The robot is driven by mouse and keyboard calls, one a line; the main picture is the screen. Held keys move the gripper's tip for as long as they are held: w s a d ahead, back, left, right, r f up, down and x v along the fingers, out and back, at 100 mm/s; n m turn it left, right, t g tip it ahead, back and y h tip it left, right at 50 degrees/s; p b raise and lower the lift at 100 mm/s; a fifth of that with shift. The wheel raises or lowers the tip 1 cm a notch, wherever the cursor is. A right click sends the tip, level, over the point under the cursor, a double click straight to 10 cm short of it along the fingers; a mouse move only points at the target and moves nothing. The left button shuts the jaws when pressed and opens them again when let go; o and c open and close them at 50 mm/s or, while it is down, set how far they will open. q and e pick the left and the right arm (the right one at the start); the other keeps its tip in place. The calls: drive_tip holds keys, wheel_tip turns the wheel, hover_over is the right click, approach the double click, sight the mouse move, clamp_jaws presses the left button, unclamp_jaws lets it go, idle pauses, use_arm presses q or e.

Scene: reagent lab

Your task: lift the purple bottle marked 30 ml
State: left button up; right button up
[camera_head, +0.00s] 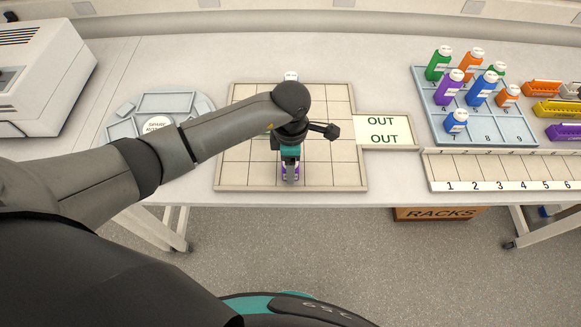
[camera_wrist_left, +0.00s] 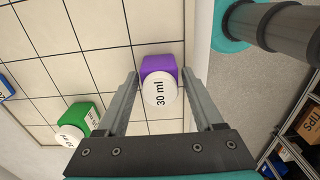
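The purple bottle marked 30 ml (camera_wrist_left: 159,68) stands on the grid board (camera_wrist_left: 40,52), its white cap facing the left wrist camera. In the head view the purple bottle (camera_head: 291,178) shows partly at the board's front edge, mostly behind my left gripper (camera_head: 290,172). In the left wrist view my left gripper (camera_wrist_left: 160,85) is open, with one finger on each side of the bottle and gaps on both sides. I cannot tell how far the fingers reach down around it. My right gripper is in neither view.
A green bottle (camera_wrist_left: 75,118) stands on the board, with a blue one (camera_wrist_left: 5,88) at the wrist view's edge. An OUT board (camera_head: 398,138) adjoins the grid. A blue tray (camera_head: 492,138) with several bottles stands right. A round grey tray (camera_head: 120,130) lies left.

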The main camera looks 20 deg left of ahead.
use_arm(q)
clamp_jaws()
idle(0.3)
drive_tip(key=shift+r, duration=0.15)
